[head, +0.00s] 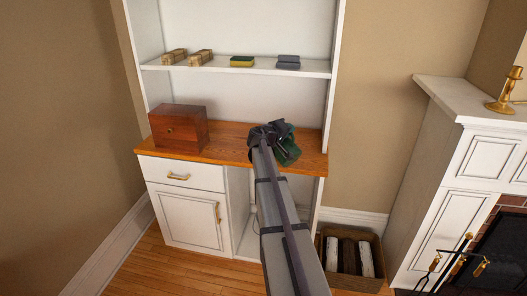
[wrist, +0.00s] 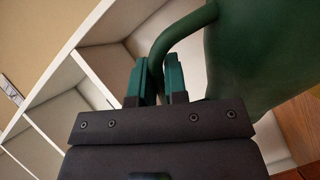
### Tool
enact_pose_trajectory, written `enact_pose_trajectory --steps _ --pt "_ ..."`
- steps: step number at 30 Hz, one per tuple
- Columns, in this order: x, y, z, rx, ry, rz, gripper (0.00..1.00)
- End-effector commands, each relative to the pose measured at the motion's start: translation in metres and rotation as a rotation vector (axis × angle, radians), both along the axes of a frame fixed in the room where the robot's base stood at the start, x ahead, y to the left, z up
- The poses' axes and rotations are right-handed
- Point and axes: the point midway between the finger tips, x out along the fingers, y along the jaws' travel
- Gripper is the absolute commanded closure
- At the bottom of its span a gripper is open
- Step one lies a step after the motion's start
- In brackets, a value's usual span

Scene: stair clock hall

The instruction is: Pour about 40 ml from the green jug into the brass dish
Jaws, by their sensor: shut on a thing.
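The green jug (head: 289,153) is at the right part of the wooden counter, partly hidden behind my gripper (head: 270,134). In the wrist view the jug's body (wrist: 262,50) fills the upper right, and its curved handle (wrist: 180,27) runs down between the fingers of my gripper (wrist: 159,78). The fingers are shut on the handle. The jug looks tilted against the shelf lines. I cannot tell whether it touches the counter, and its mouth and contents do not show. I see no brass dish in either view; my arm and the jug cover part of the counter.
A wooden box (head: 178,126) stands at the left of the wooden counter (head: 228,145). The shelf (head: 225,65) above holds several small blocks. A crate of logs (head: 350,259) is on the floor at right. A brass candlestick (head: 508,92) stands on the mantel.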

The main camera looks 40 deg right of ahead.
Motion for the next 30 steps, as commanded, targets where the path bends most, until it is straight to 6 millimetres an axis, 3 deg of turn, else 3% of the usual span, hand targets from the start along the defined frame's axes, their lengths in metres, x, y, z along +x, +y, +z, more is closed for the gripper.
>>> enact_pose_trajectory --steps 30 --pt "0.0088 -0.006 0.0014 -0.008 0.135 -0.005 1.0"
